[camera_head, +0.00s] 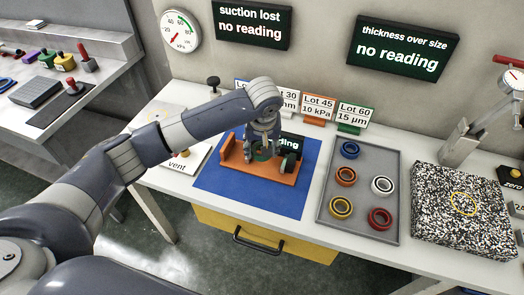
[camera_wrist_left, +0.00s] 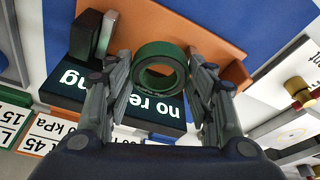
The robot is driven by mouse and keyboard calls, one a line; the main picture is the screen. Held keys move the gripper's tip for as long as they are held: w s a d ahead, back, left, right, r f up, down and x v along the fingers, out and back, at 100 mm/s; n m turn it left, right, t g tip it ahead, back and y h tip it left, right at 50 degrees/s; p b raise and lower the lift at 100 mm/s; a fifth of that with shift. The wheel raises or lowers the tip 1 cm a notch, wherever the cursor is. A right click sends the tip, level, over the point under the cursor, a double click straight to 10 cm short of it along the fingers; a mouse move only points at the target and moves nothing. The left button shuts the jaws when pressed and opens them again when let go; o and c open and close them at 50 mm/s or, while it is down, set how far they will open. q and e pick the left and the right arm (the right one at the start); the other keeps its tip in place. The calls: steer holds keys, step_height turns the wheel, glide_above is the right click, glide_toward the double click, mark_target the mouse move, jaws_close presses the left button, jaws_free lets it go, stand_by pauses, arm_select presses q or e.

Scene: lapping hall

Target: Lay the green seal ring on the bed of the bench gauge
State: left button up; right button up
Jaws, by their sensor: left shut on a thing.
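The green seal ring (camera_wrist_left: 160,49) is held between the fingertips of my left gripper (camera_wrist_left: 162,68), its round opening facing the wrist camera. In the head view my left gripper (camera_head: 263,145) reaches down over the orange bench gauge (camera_head: 262,176), and the ring (camera_head: 258,155) shows partly behind the fingers. The gauge's orange bed (camera_wrist_left: 215,35) lies beyond the ring in the wrist view. I cannot tell whether the ring touches it. The gauge's dark display (camera_wrist_left: 125,105) reads "no reading". My right gripper is not in view.
The gauge stands on a blue mat (camera_head: 225,190). To its right are a grey tray (camera_head: 362,205) with several coloured rings and a speckled block (camera_head: 465,215). Lot cards (camera_head: 318,108) stand behind. A white vent panel (camera_head: 178,165) lies to the left.

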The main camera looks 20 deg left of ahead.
mark_target(262, 164)
arm_select(q)
steer(key=shift+w+a+f, duration=0.1)
steer(key=shift+w+a, duration=0.05)
steer(key=shift+w, duration=0.45)
step_height(262, 164, down, 3)
steer(key=shift+s+f+p, duration=0.1)
steer(key=shift+s+p, duration=0.05)
steer(key=shift+p, duration=0.25)
steer(key=shift+s+f, duration=0.1)
steer(key=shift+s, duration=0.05)
steer(key=shift+s+f, duration=0.35)
steer(key=shift+f, duration=0.3)
steer(key=o, duration=1.1)
steer(key=shift+c, duration=0.2)
steer(key=shift+o, duration=0.5)
steer(key=shift+w+f, duration=0.3)
steer(key=shift+w, duration=0.05)
steer(key=shift+s+r, duration=0.1)
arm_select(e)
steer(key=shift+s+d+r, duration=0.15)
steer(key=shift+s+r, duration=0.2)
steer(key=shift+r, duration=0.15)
arm_select(q)
steer(key=shift+r, duration=0.1)
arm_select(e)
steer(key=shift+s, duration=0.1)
